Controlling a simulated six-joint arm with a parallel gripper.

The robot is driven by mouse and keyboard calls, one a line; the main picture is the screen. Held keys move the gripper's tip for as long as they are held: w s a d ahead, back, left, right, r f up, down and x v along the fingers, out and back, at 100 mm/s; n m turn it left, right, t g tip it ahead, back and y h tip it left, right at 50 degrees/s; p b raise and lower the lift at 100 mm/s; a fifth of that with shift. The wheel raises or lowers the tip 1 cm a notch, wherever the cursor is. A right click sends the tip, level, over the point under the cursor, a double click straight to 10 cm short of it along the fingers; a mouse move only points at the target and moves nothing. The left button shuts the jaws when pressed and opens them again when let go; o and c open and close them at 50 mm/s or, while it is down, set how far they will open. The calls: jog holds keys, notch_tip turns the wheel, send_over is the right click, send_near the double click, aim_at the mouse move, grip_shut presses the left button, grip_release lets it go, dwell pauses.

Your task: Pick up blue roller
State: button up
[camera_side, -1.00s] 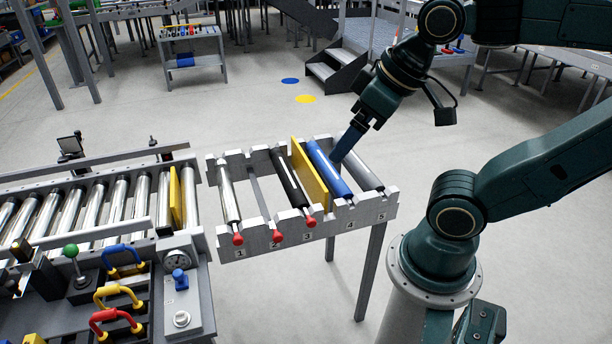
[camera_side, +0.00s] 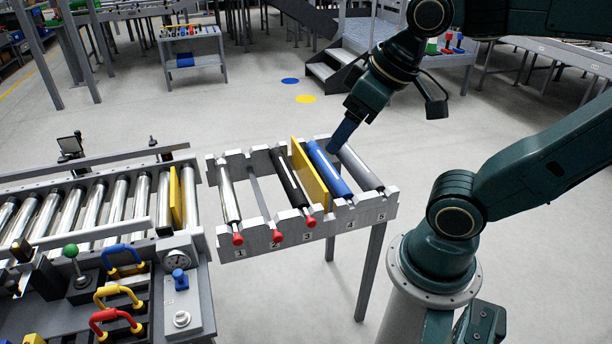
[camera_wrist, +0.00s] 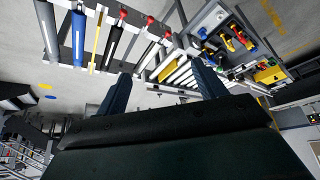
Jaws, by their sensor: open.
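The blue roller (camera_side: 329,170) lies in slot 4 of the grey rack (camera_side: 343,222), between a yellow plate and a grey roller. In the wrist view the blue roller (camera_wrist: 78,38) shows at the upper left. My gripper (camera_side: 341,132) is above the far end of the rack, near the far ends of the blue and grey rollers, apart from the blue roller. In the wrist view its two fingers (camera_wrist: 160,88) are spread wide with nothing between them.
The yellow plate (camera_side: 310,174) stands upright left of the blue roller. The grey roller (camera_side: 361,168) lies to its right in slot 5. A black roller (camera_side: 289,178) and a silver roller (camera_side: 229,192) lie further left. The roller conveyor (camera_side: 93,205) adjoins on the left.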

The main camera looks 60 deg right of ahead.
jog(key=w+d+m+g, duration=0.2)
jog(key=w+d+m, duration=0.1)
jog(key=w+d, duration=0.65)
jog(key=m+g+y, duration=0.2)
jog(key=m, duration=0.4)
send_over(329, 164)
jog(key=s+d, duration=0.2)
jog(key=s+d+f+x, duration=0.1)
jog(key=d+x, duration=0.1)
jog(key=x, duration=1)
jog(key=s+d+x, duration=0.2)
jog(key=x, duration=1)
jog(key=shift+w+a+f, duration=0.1)
jog(key=shift+w+a, duration=0.05)
jog(key=shift+f, duration=0.1)
jog(key=shift+x, duration=4.2)
jog(key=shift+w, duration=0.1)
